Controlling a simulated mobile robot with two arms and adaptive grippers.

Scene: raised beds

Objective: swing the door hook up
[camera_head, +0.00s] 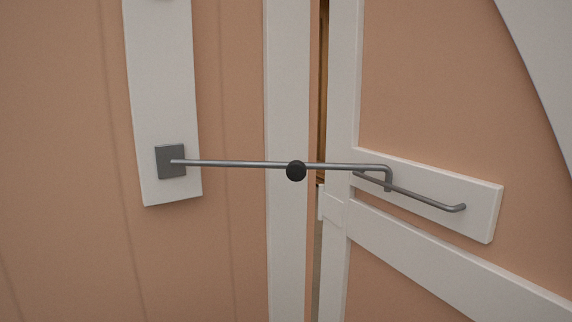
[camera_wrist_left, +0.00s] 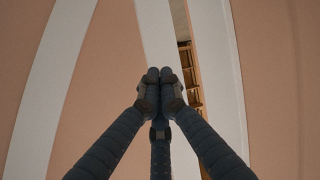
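The door hook (camera_head: 235,163) is a thin grey metal rod, lying nearly level across the gap between wall and door in the head view. Its left end meets a dark square plate (camera_head: 171,161) on a white board. A round black knob (camera_head: 296,171) sits about midway along it. Its right end bends down at a grey metal bar (camera_head: 425,199) on the door's white board; whether they touch is unclear. My left gripper (camera_wrist_left: 160,76) shows only in the left wrist view, fingertips together, nothing visible between them. The hook is not seen there. My right gripper is out of view.
A peach door (camera_head: 450,95) with white trim stands at the right, angled to the peach wall (camera_head: 65,150). A narrow gap beside the door shows brown wood (camera_head: 323,75). The space around the hook is clear in the head view.

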